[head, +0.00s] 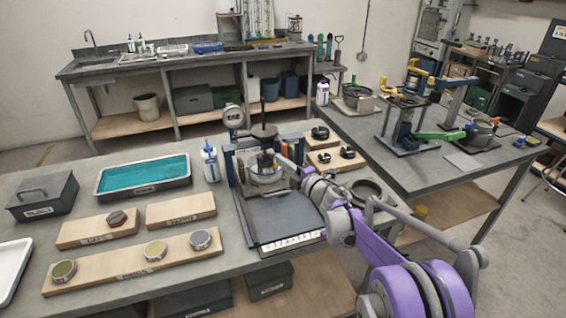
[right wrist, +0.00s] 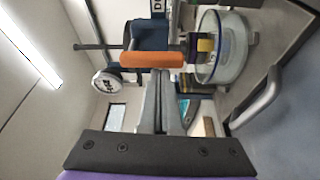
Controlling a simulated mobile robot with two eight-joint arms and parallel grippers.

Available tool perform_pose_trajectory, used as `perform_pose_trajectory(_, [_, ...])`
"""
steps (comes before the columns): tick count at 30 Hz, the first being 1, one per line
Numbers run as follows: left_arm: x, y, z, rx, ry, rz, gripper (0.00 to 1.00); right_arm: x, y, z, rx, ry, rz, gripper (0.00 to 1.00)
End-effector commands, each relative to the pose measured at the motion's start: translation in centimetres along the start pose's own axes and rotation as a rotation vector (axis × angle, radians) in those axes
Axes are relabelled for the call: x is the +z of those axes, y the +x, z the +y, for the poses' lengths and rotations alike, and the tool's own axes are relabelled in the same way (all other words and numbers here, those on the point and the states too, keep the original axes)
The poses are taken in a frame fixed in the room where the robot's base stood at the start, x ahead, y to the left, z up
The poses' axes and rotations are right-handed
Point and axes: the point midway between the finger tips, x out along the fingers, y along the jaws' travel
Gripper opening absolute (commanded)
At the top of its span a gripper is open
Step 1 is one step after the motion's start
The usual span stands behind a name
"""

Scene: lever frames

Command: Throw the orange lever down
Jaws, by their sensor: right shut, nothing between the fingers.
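The orange lever (right wrist: 152,60) shows in the right wrist view as a thick orange bar across the picture, just beyond my fingertips. My right gripper (right wrist: 158,73) is shut and empty, its fingers pointing at the middle of the bar. I cannot tell whether the tips touch it. In the head view my right gripper (head: 280,159) reaches in from the right to the dark bench device. My left gripper is not in view.
The device has a dark base plate (head: 285,213), a round gauge (head: 235,116) and a glass bowl (right wrist: 224,47). A teal-filled tray (head: 144,173), wooden boards (head: 181,209) and a grey box (head: 43,196) lie to the left. Another table (head: 408,165) stands at the right.

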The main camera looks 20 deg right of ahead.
Motion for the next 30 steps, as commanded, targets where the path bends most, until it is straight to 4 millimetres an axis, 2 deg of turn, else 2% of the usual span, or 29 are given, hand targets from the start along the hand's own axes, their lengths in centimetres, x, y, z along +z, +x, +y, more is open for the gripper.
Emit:
perform_pose_trajectory(8, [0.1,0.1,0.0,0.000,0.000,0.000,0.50,-3.0,1.5,-0.3,0.000,0.001,-0.001,0.00])
perform_pose_trajectory(12, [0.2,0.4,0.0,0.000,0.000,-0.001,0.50,-2.7,-2.2,-0.2,0.000,-0.001,-0.008,0.00])
perform_pose_trajectory(18, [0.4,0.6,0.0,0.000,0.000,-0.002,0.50,-2.7,-6.2,-0.1,0.000,0.000,-0.007,0.00])
perform_pose_trajectory(24, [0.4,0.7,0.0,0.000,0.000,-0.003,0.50,-2.8,-8.3,0.0,0.000,-0.001,-0.006,0.00])
perform_pose_trajectory(30, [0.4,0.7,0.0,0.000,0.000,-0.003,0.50,-2.8,-8.6,0.0,0.000,-0.001,-0.004,0.00])
